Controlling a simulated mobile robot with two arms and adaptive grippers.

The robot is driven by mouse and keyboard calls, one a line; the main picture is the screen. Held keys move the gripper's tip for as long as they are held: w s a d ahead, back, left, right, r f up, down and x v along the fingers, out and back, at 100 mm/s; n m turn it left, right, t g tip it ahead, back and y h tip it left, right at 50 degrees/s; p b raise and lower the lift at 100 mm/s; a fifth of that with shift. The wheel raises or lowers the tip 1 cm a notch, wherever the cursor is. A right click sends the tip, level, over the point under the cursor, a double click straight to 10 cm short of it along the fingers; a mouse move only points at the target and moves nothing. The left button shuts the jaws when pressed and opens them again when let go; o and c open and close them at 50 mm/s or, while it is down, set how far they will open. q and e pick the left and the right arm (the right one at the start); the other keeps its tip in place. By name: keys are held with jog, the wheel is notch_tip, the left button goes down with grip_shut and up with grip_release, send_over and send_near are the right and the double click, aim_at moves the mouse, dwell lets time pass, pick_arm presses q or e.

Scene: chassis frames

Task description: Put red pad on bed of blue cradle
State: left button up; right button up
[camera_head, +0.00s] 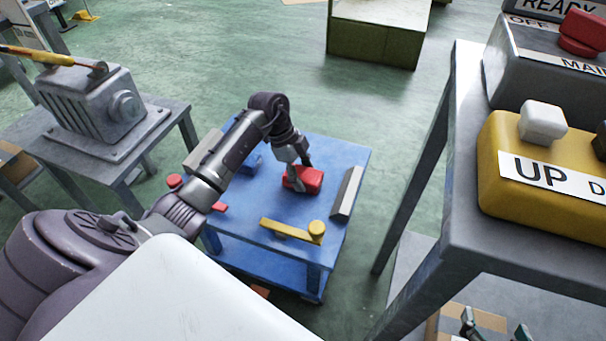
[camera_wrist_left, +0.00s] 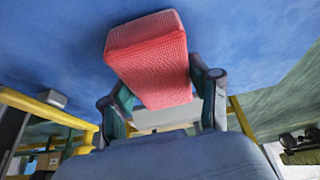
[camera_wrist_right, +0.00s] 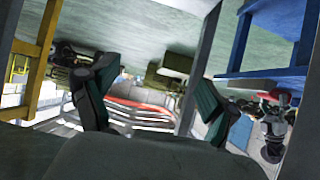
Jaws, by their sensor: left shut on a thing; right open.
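The blue cradle (camera_head: 270,215) is a low blue stand with a flat top, in the middle of the head view. The red pad (camera_head: 311,178) is a small block over the right part of that top; it also shows in the left wrist view (camera_wrist_left: 150,60). My left gripper (camera_head: 298,174) is shut on the red pad, one finger on each side. I cannot tell whether the pad touches the blue surface or is just above it. My right gripper (camera_head: 496,328) is open and empty, low at the right; its fingers show apart in the right wrist view (camera_wrist_right: 155,105).
A grey bar (camera_head: 347,193) lies along the stand's right edge. A yellow bar with a round knob (camera_head: 290,232) lies at its front. A small blue block (camera_head: 250,163) sits behind my arm. A grey table (camera_head: 470,190) with a yellow control box (camera_head: 495,190) stands at the right.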

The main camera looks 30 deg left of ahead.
pick_arm(q)
jog(key=o, duration=1.2)
jog(key=shift+c, duration=0.2)
pick_arm(e)
jog(key=shift+f, duration=0.1)
pick_arm(q)
jog(key=shift+r, duration=0.1)
jog(key=p+v, duration=0.2)
jog(key=v, duration=0.5)
jog(key=shift+p+v, duration=0.55)
jog(key=shift+v, duration=1.9)
pick_arm(e)
jog(key=s+d+f+g+h, duration=0.1)
jog(key=s+d+f+g, duration=0.1)
jog(key=s+g, duration=0.2)
jog(key=s+d+f+g+h, duration=0.1)
jog(key=s+d+f+g, duration=0.1)
jog(key=s, duration=0.6)
jog(key=shift+f+g, duration=0.55)
jog(key=shift+g, duration=0.35)
